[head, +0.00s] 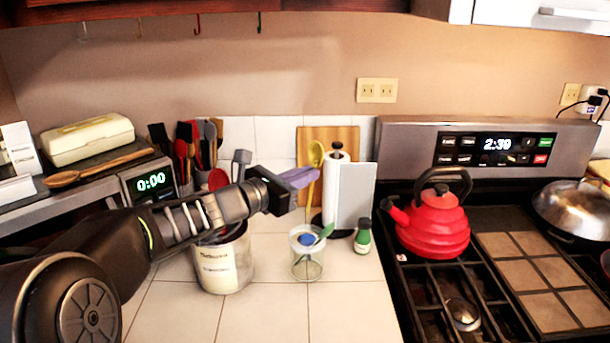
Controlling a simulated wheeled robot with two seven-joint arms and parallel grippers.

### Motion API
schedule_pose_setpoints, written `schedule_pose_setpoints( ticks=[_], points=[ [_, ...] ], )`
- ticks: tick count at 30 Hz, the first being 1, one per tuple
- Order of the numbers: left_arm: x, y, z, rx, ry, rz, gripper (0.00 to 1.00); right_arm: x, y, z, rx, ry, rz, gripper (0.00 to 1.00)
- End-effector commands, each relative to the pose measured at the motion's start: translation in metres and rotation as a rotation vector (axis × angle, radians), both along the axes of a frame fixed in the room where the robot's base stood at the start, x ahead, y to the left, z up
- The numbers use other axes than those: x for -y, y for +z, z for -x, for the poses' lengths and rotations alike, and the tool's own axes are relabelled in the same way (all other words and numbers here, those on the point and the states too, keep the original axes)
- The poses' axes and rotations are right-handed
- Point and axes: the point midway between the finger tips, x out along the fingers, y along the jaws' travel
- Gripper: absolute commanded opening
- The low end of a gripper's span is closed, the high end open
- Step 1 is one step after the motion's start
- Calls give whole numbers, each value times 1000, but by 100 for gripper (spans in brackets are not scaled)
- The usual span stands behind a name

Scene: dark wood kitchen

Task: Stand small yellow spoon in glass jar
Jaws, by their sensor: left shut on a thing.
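The small yellow spoon (315,156) is upright, bowl at the top. My left gripper (301,178), with purple fingers, is shut on its handle. It holds the spoon above the counter, in front of the wooden board. The clear glass jar (308,269) stands on the tiled counter, below the gripper and the spoon in the picture. A green utensil (325,232) and a blue one (306,239) lean in the jar. The spoon's lower end shows above the jar's rim in the picture and appears outside it. My right gripper is not in view.
A cream crock (225,265) stands left of the jar, under my left arm. A red kettle (432,222) sits on the stove. The front counter is clear.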

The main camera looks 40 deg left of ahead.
Motion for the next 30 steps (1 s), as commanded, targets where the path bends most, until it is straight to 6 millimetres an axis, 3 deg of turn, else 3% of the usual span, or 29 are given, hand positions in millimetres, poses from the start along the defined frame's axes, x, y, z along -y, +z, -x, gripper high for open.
schedule_pose_setpoints(
  ticks=[14,30],
  points=[
    [0,-10,0,0,0,1,0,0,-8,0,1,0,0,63],
    [0,-55,0,1,-1,0,0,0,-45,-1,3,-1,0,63]
  ],
)
